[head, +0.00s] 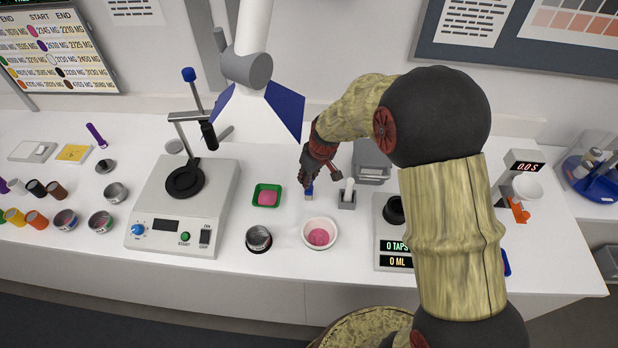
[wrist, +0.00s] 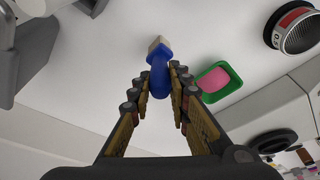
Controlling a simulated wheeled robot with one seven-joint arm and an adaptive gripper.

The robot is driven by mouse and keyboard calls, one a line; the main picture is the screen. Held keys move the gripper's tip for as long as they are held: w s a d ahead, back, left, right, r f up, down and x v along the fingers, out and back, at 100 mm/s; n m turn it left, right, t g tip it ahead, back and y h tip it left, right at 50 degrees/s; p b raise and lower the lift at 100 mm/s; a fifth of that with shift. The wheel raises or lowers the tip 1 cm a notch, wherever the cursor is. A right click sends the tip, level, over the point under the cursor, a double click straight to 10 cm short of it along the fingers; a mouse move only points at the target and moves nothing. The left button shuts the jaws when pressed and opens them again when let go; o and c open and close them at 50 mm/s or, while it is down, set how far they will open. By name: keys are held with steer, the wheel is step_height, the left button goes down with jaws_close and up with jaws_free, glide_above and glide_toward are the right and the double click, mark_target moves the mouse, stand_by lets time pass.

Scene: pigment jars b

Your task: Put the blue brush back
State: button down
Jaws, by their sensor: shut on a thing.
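My gripper (head: 306,182) is shut on the blue brush (head: 309,190), over the white bench between the green tray and a small grey holder. In the wrist view the blue brush (wrist: 159,78) sits between the fingertips, its pale bristle end (wrist: 156,43) pointing away from my gripper. I cannot tell whether the bristles touch the bench. The grey holder (head: 347,203) has a white piece standing in it and is just right of the brush.
A green tray (head: 258,203) with pink stuff lies left of the brush. A white bowl (head: 308,240) with pink contents and a dark metal jar (head: 258,239) stand in front.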

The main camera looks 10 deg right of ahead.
steer(key=shift+f, duration=0.15)
steer(key=c, duration=1.7)
jaws_free()
steer(key=shift+c, duration=0.2)
steer(key=shift+o, duration=0.3)
steer(key=shift+r, duration=0.55)
steer(key=s+d+r+m+t+p, duration=0.1)
steer(key=s+r, duration=0.6)
steer(key=r, duration=0.5)
steer(key=s+d+r+m, duration=0.1)
steer(key=s+r, duration=0.7)
steer(key=r, duration=0.3)
steer(key=s+r+m+t, duration=0.1)
steer(key=s+r, duration=0.1)
steer(key=s, duration=0.5)
steer(key=s+d+r+m+h, duration=0.1)
steer(key=s+r+m, duration=0.1)
steer(key=s, duration=0.5)
steer(key=shift+s+d+t, duration=0.25)
steer(key=shift+s+t, duration=0.1)
steer(key=shift+t, duration=0.05)
